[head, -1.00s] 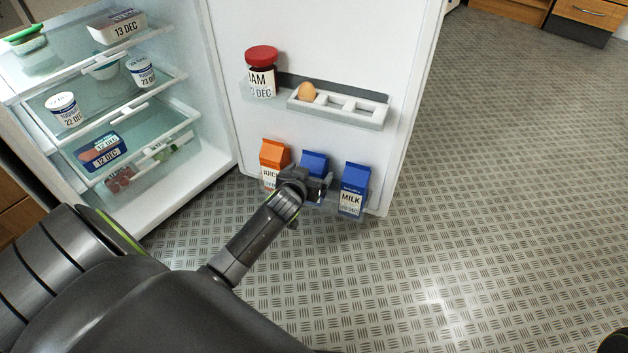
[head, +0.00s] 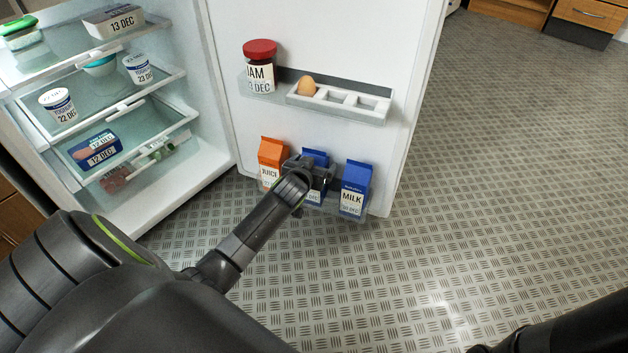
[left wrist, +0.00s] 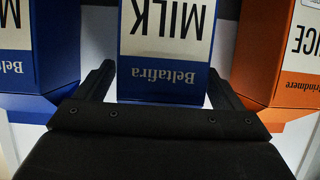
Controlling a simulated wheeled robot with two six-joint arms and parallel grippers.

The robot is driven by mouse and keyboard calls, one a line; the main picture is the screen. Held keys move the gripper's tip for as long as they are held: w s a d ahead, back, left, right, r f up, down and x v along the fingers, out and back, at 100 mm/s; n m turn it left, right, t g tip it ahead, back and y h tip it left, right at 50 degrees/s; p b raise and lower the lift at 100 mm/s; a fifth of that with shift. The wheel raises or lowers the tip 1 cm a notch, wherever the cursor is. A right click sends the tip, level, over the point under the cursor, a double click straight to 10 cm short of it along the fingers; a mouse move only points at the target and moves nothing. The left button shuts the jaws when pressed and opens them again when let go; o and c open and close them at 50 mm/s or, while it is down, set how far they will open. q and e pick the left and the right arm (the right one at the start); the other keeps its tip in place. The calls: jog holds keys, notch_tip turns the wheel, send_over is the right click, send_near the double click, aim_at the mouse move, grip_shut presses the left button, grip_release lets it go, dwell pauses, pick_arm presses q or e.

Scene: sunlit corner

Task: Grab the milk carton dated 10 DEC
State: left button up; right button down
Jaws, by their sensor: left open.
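Two blue-and-white milk cartons stand in the low bin of the open fridge door. The middle milk carton (head: 316,158) is partly hidden by my left gripper (head: 311,172) in the head view, and its date is not readable. The right milk carton (head: 354,188) shows MILK and a small date that looks like 10 DEC. In the left wrist view, upside down, the middle milk carton (left wrist: 168,50) sits between the open fingers of my left gripper (left wrist: 160,78), with gaps on both sides. Its date is out of that picture.
An orange juice carton (head: 271,162) stands left of the middle carton, close to one finger. Above are a jam jar (head: 260,68) and an egg (head: 307,86) in a door rack (head: 340,112). Fridge shelves with dated tubs are at left. The floor at right is clear.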

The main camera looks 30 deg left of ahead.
pick_arm(q)
jog(key=shift+w, duration=0.1)
jog(key=c, duration=1.9)
grip_shut()
jog(key=shift+r, duration=0.15)
